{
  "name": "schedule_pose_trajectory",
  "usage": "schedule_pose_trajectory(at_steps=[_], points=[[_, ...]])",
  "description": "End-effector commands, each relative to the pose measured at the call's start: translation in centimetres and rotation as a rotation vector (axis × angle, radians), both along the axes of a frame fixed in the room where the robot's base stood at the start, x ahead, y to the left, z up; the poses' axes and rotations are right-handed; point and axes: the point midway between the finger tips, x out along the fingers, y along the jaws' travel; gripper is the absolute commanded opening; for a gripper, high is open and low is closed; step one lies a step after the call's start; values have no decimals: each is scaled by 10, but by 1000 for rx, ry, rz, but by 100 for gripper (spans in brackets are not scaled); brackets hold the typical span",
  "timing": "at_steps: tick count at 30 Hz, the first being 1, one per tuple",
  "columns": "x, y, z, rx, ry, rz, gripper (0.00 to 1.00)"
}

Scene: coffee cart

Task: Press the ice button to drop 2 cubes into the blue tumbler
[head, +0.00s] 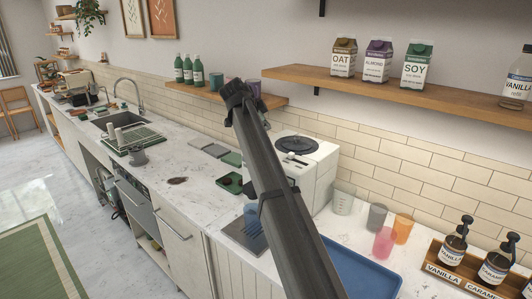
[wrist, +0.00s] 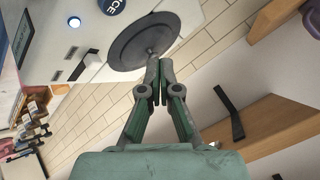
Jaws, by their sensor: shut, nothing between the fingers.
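The white ice machine (head: 318,160) stands on the counter behind my arm in the head view.
A shelf (head: 390,90) with milk cartons runs along the wall above the machine. Beside the machine stand a clear cup, a grey cup (head: 376,217), a pink cup (head: 384,243) and an orange cup (head: 402,228). A blue tray (head: 360,274) lies in front of them.

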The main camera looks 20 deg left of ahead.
Motion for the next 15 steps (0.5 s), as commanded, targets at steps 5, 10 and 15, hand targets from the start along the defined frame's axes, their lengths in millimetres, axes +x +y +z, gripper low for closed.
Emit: schedule_pose_trajectory(at_steps=[5, 10, 15], points=[[-1, -1, -24, -1, 2, -1, 0], [-1, -1, -47, 0, 1, -1, 0], [0, 0, -64, 0, 0, 0, 0]])
